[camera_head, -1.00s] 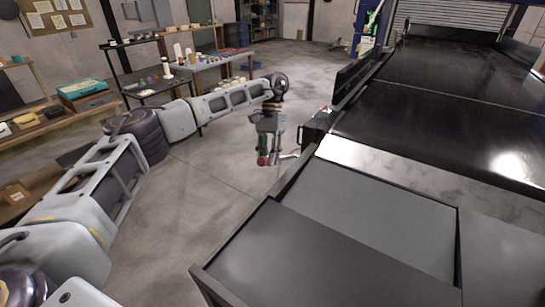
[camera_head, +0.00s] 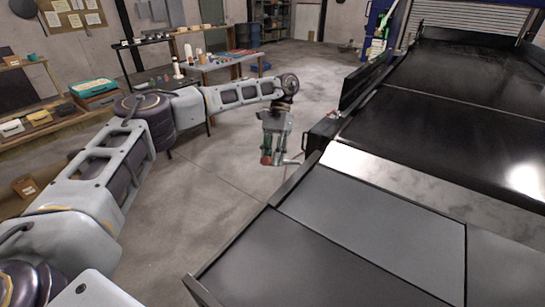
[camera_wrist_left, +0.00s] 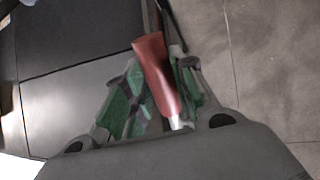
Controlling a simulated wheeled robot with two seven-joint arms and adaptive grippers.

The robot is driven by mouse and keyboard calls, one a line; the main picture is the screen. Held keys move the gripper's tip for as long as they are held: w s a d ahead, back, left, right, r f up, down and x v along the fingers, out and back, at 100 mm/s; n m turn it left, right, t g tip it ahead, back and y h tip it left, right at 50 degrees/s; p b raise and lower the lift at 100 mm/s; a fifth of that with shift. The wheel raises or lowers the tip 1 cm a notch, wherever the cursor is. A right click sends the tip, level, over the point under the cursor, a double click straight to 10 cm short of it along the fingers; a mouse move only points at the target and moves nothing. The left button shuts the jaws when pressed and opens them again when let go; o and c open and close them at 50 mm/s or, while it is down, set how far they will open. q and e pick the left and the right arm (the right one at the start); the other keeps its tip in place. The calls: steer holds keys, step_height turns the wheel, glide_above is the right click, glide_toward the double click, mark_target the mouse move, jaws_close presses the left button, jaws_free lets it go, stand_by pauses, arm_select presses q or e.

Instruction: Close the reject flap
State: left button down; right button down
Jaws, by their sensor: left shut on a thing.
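The reject flap appears to be the grey panel (camera_head: 375,215) set in the dark conveyor section in the lower right of the head view. It looks almost level with the surfaces around it, with thin seams at its edges. My left gripper (camera_head: 272,157) is beside the conveyor's left side, pointing down. In the left wrist view, its green-padded fingers are shut on a red handle (camera_wrist_left: 158,72) with a pale metal end. How the handle joins the flap is hidden. My right gripper is not in view.
The black conveyor belt (camera_head: 430,125) runs to the back right, with a dark side rail (camera_head: 365,85). A dark plate (camera_head: 310,265) lies in front of the grey panel. Workbenches with small items stand at the back left. The floor (camera_head: 205,225) left of the conveyor is clear.

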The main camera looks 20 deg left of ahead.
arm_select(q)
steer(key=shift+w+r, duration=0.1)
steer(key=shift+r, duration=0.15)
steer(key=c, duration=1.6)
jaws_free()
steer(key=shift+c, duration=0.2)
steer(key=shift+o, duration=0.9)
steer(key=shift+w+f, duration=0.1)
steer(key=shift+v, duration=2.75)
steer(key=shift+w, duration=0.1)
steer(key=shift+v, duration=0.95)
